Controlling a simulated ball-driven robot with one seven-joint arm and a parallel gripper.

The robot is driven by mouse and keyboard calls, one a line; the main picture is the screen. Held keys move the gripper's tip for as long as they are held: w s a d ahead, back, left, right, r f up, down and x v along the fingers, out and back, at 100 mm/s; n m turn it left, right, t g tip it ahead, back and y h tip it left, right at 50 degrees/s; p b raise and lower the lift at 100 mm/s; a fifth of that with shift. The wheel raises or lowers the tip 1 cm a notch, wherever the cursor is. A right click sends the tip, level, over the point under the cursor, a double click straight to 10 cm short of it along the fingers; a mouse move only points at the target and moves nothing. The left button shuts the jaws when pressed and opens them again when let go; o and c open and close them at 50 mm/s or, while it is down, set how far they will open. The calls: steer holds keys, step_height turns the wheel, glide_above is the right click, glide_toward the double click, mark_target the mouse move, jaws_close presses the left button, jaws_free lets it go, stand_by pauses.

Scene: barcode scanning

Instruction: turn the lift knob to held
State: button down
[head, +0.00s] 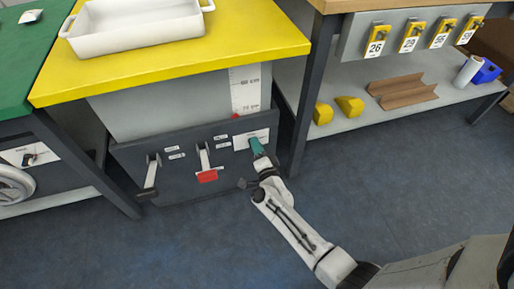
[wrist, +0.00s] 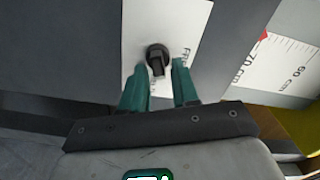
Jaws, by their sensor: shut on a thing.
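The lift knob (wrist: 157,54) is black with a round hub, on a white label plate (wrist: 138,22) on the dark grey panel. Its bar points toward my gripper in the wrist view. My gripper (wrist: 159,70) has teal fingers on either side of the knob and is shut on it. In the head view my gripper (head: 256,146) reaches the panel at the right end of the plate (head: 241,142) and hides the knob there. Lettering beside the right finger is partly covered, and I cannot read which setting the knob points to.
A white height scale (head: 246,90) with a red marker (head: 236,116) stands above the panel. Left of the plate are a red-ended lever (head: 206,174) and a grey lever (head: 151,176). The yellow table top (head: 260,35) overhangs above. The floor in front is clear.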

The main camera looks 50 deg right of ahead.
steer(key=shift+s+f+m+b, duration=0.15)
steer(key=shift+m+b, duration=0.15)
steer(key=shift+m, duration=0.75)
steer(key=shift+w+f+m+b, duration=0.15)
steer(key=shift+m+b, duration=0.15)
steer(key=shift+m, duration=0.75)
steer(key=shift+s, duration=0.1)
steer(key=c, duration=1.2)
jaws_free()
steer(key=shift+o, duration=0.2)
steer(key=p+v, duration=0.3)
steer(key=v, duration=0.7)
steer(key=shift+s+a, duration=0.25)
steer(key=shift+s, duration=0.05)
